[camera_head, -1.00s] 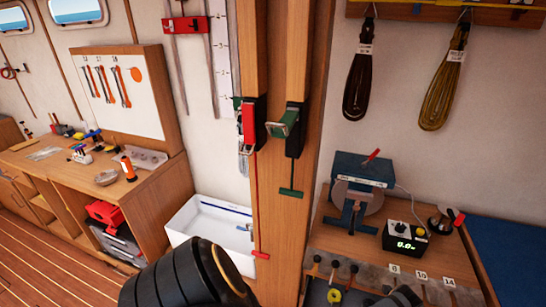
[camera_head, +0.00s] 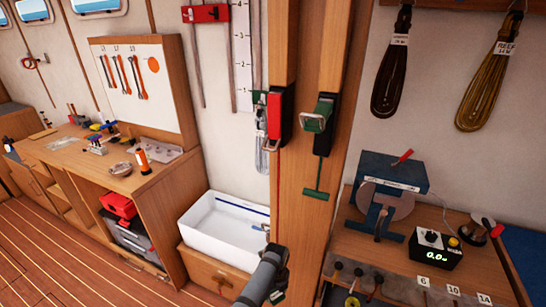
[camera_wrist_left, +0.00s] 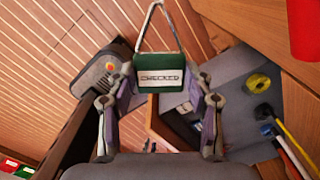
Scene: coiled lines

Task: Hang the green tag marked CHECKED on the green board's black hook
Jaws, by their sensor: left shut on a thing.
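The green tag (camera_wrist_left: 160,68) has a white label reading CHECKED and a pale wire loop above it. In the left wrist view it sits between the two fingers of my left gripper (camera_wrist_left: 160,92), which is shut on it. In the head view my left arm enters at the bottom centre, in front of the wooden post. A small green patch beside its lower end may be the tag, but I cannot tell. I cannot make out a green board or its black hook in either view. My right gripper is not in view.
A wooden post (camera_head: 303,225) carries a red lever (camera_head: 275,115) and a green lever (camera_head: 318,121) on black mounts. A white basin (camera_head: 225,228) stands left of it.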

